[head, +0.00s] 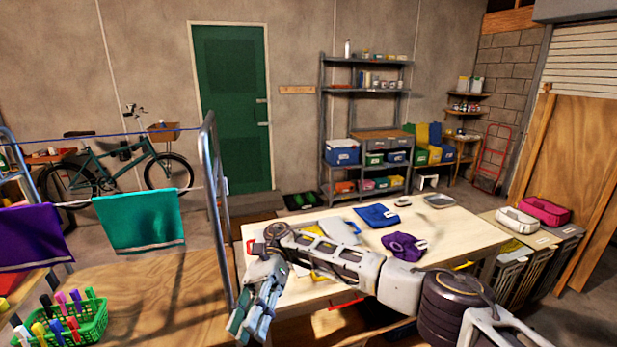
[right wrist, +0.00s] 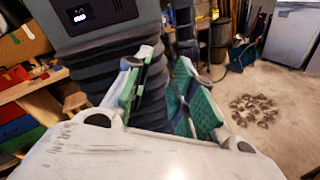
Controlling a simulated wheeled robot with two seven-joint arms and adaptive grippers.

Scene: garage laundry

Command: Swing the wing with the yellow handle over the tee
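My right arm reaches across the light wooden table (head: 465,228) and hides much of what lies at its near left. Grey panels (head: 338,230) show just behind the arm, with small yellow parts by them; I cannot tell which is the yellow handle. A red handle (head: 257,248) shows at the left edge. The tee cannot be made out for certain. My right gripper (head: 250,325) hangs past the table's near left corner, fingers pointing down. In the right wrist view its green-padded fingers (right wrist: 168,75) stand apart with nothing held between them. My left gripper is out of view.
A blue folded cloth (head: 377,215), a purple folded cloth (head: 403,246) and a grey tray (head: 439,202) lie on the table. At left are a metal rack post (head: 214,190), hanging towels (head: 140,220) and a green basket of pegs (head: 88,330). Bins (head: 525,255) stand at right.

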